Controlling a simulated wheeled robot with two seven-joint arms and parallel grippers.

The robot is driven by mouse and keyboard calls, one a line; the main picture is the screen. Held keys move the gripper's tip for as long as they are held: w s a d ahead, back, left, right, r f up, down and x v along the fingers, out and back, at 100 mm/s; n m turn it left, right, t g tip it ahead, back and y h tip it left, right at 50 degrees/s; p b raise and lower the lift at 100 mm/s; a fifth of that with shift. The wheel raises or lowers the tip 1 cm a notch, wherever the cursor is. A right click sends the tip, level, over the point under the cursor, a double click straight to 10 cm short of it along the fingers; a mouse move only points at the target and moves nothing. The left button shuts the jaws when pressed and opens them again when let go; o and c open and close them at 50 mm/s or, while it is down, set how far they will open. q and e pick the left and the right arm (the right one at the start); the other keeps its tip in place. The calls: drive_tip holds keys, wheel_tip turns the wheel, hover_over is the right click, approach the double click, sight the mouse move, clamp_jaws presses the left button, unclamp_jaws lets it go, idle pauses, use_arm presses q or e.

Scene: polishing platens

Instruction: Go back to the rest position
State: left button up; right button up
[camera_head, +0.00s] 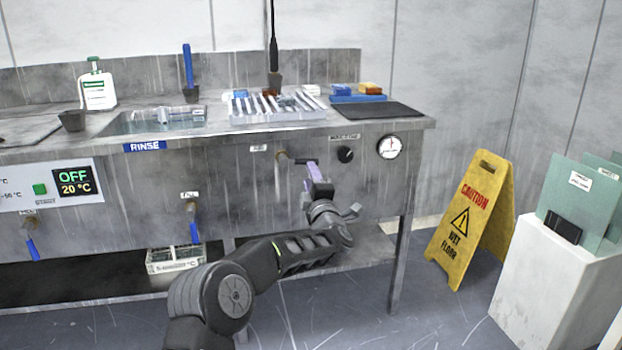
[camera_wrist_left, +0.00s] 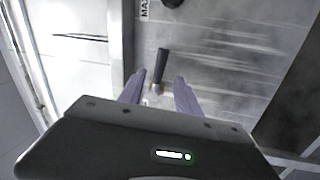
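My left gripper (camera_head: 311,168) has pale purple fingers and is in front of the steel bench's front panel, below the rack of tubes. In the left wrist view the two fingers (camera_wrist_left: 158,84) stand apart, so the gripper is open. My right gripper is in neither view.
The steel bench (camera_head: 400,124) carries a rinse basin (camera_head: 150,121), a tube rack (camera_head: 275,108) and a white bottle (camera_head: 97,88). A dial gauge (camera_head: 390,147) is on its front. A yellow caution sign (camera_head: 474,220) and white pedestal (camera_head: 548,275) stand right. Floor between bench and sign is clear.

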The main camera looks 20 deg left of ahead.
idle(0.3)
